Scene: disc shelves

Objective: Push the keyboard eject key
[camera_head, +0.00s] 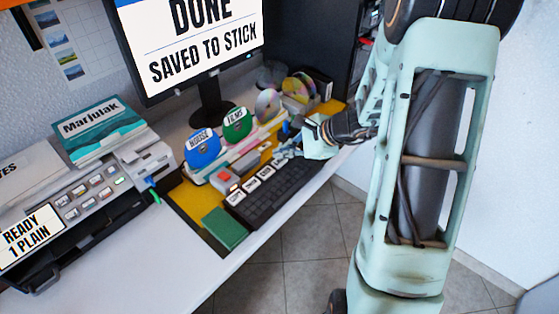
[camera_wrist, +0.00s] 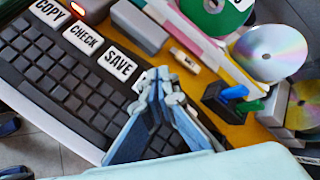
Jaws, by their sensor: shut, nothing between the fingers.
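The black keyboard (camera_head: 283,190) lies on the desk, with a row of white labelled keys along its far edge. In the wrist view, the keyboard (camera_wrist: 62,105) shows the COPY key (camera_wrist: 49,12), the CHECK key (camera_wrist: 83,39) and the SAVE key (camera_wrist: 118,65). Another white key (camera_wrist: 138,84) follows SAVE in the row; it is mostly hidden behind my fingers, so I cannot read its label. My gripper (camera_wrist: 160,76) is shut and empty, its fingertips over or beside that key. I cannot tell whether they touch it. In the head view, my gripper (camera_head: 283,154) is at the keyboard's far right end.
A grey box with a red light (camera_head: 228,178) stands behind the keyboard. Discs stand in a rack, including a blue disc (camera_head: 203,150) and a green disc (camera_head: 237,124). A pen holder (camera_wrist: 228,106) is right of my fingers. The monitor (camera_head: 195,40) reads "DONE SAVED TO STICK".

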